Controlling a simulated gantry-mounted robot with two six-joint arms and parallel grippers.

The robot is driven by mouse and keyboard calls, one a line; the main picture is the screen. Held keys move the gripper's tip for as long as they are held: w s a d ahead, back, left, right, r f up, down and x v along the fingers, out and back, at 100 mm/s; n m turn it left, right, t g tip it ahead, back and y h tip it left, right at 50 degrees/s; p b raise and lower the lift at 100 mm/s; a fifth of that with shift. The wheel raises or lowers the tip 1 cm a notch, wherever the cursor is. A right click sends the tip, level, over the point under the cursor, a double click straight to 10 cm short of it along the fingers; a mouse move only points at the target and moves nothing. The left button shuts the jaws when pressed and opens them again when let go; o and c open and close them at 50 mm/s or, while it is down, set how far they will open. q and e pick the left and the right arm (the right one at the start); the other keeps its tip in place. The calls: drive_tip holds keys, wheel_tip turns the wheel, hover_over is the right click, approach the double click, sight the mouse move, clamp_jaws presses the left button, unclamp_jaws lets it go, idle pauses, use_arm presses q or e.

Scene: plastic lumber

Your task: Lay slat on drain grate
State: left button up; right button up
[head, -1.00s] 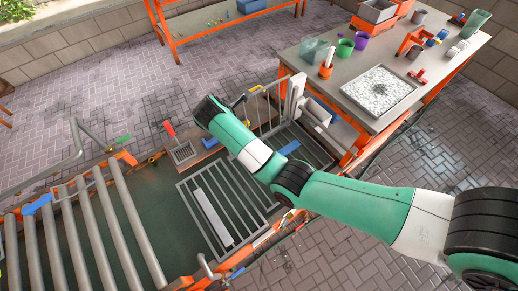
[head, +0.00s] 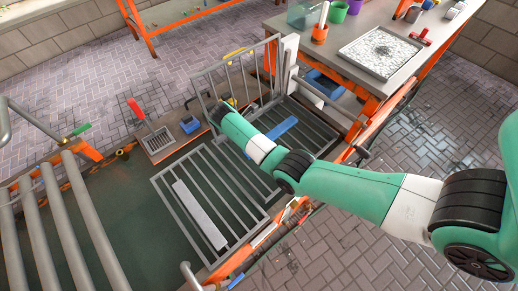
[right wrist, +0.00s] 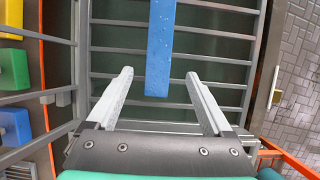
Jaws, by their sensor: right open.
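A blue slat (head: 283,129) lies across the bars of the right-hand grate (head: 318,134), partly hidden by my right arm. In the right wrist view the blue slat (right wrist: 160,45) points down between the fingers of my right gripper (right wrist: 158,76). The gripper is open, with a finger on each side of the slat's near end and a gap on both sides. In the head view this gripper is hidden behind my right arm. A pale grey slat (head: 199,214) lies on the left-hand grate (head: 162,190), along its bars. My left gripper is not in view.
An upright rail frame (head: 230,82) stands behind the grates. Grey rollers (head: 91,225) fill the left. A workbench with a speckled tray (head: 381,52) stands at the back right.

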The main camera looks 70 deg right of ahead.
drive_tip(key=b+x, duration=0.3)
drive_tip(key=x, duration=0.2)
drive_tip(key=shift+d+f, duration=0.3)
drive_tip(key=shift+r, duration=0.1)
drive_tip(key=shift+c, duration=0.3)
clamp_jaws()
